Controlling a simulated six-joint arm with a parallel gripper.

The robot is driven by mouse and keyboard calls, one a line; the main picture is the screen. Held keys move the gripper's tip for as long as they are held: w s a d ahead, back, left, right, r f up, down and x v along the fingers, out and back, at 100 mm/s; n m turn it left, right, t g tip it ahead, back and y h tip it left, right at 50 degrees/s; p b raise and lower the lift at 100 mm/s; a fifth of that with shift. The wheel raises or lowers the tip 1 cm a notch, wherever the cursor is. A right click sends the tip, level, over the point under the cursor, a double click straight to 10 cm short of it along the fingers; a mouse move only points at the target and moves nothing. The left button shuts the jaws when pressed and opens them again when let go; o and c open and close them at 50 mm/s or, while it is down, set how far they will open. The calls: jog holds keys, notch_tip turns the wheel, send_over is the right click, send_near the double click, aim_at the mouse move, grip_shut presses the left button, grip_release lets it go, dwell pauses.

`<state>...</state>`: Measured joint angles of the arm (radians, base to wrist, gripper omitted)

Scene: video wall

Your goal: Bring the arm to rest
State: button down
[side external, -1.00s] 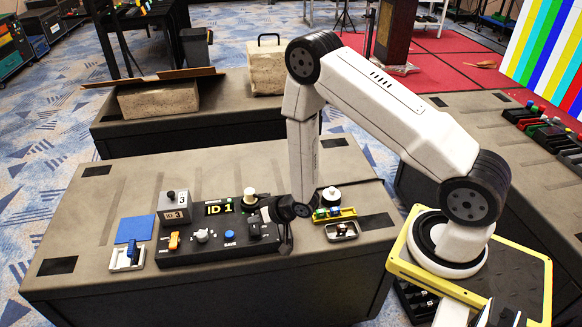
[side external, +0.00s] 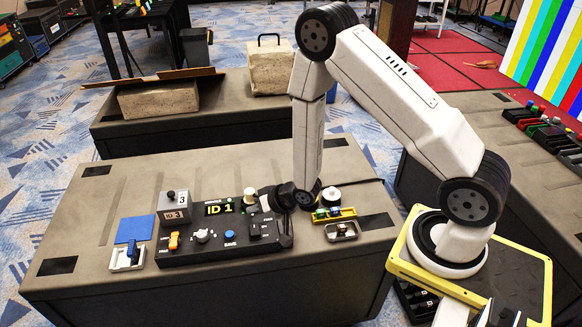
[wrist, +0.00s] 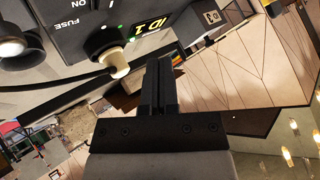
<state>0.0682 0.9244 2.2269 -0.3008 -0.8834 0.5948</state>
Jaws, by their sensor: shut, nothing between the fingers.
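My gripper (side external: 264,196) is just above the right part of the black control panel (side external: 208,252) in the side view, its fingers pointing left. In the wrist view the two dark fingers (wrist: 158,82) lie together, shut with nothing between them. The panel's green-lit ID 1 display (side external: 219,208) also shows upside down in the wrist view (wrist: 148,24). A cream knob (side external: 250,196) stands beside the fingertips; in the wrist view the knob (wrist: 115,62) is left of the fingers. Whether they touch is unclear.
A grey ID 3 box (side external: 174,208), blue pad (side external: 135,229) and white switch unit (side external: 127,257) stand at left. The table's back left (side external: 130,185) is clear.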

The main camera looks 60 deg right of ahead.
jog(key=shift+r, duration=0.1)
jog(key=shift+d+r, duration=0.1)
jog(key=shift+r, duration=0.4)
jog(key=s+r+n+g+h, duration=0.2)
jog(key=s+r+n+g, duration=0.2)
jog(key=s+r, duration=1)
jog(key=shift+s+d+r+g, duration=0.3)
jog(key=shift+d+r+g, duration=0.2)
jog(key=shift+g, duration=1.1)
